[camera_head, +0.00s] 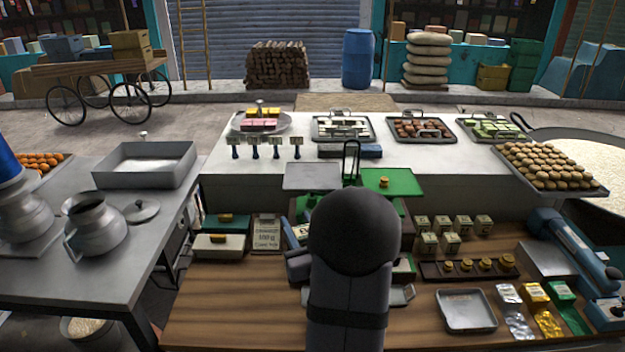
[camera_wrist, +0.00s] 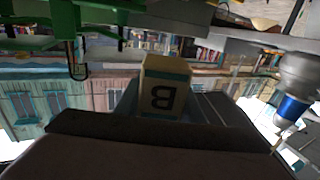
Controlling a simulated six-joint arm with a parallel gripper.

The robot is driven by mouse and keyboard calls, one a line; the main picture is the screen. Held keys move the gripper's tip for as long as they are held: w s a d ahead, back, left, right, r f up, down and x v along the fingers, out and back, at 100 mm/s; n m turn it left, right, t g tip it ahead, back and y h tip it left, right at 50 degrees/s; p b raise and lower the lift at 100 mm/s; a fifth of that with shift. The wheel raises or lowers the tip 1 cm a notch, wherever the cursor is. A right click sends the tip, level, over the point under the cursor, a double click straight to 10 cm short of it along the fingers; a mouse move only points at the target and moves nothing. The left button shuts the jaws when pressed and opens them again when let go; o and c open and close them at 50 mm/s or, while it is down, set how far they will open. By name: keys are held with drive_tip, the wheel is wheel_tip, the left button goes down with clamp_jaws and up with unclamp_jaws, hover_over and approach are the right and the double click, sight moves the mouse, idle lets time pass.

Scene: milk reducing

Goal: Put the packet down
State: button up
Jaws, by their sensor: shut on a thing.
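In the wrist view a cream packet (camera_wrist: 165,70) with a teal band and a dark letter that looks like an upside-down B sits between the jaws of my gripper (camera_wrist: 163,104). My gripper is shut on it, and the view appears upside down. In the head view my own arm hides the packet and most of the gripper. A balance stands behind the arm, with a grey pan (camera_head: 312,177) that looks empty and a green pan (camera_head: 405,184) bearing a brass weight (camera_head: 383,181). Several similar packets (camera_head: 452,243) stand on the wooden counter to the right.
A dark rack (camera_head: 435,271) holds several brass weights. A grey tray (camera_head: 466,311) lies before it, beside foil pieces (camera_head: 548,324). A label card (camera_head: 267,232) and two small boxes (camera_head: 220,244) stand left. Bare counter (camera_head: 235,300) shows at front left.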

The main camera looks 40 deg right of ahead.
drive_tip(key=w+d+r+m+g+h+b, duration=0.1)
drive_tip(key=w+d+r, duration=0.25)
drive_tip(key=r, duration=0.45)
drive_tip(key=w+d+r+m+g+h, duration=0.1)
drive_tip(key=w+d+r+h, duration=0.15)
drive_tip(key=w+r, duration=0.35)
drive_tip(key=w+d+r+m+h+b, duration=0.1)
drive_tip(key=w+d+r, duration=0.25)
drive_tip(key=r, duration=0.55)
drive_tip(key=d+r+m+g+h, duration=0.1)
drive_tip(key=d+g, duration=0.1)
drive_tip(key=d, duration=0.5)
drive_tip(key=shift+w+d+f+p, duration=0.15)
drive_tip(key=shift+d+f+p, duration=0.4)
drive_tip(key=shift+f, duration=2.35)
drive_tip(key=shift+w+d+f+p, duration=0.2)
drive_tip(key=shift+f+p, duration=0.7)
drive_tip(key=shift+f, duration=2.05)
drive_tip(key=shift+w+d+f+p, duration=0.15)
drive_tip(key=shift+d+f+p, duration=0.4)
drive_tip(key=shift+f, duration=2.35)
drive_tip(key=shift+a+f, duration=0.2)
drive_tip(key=shift+f, duration=0.2)
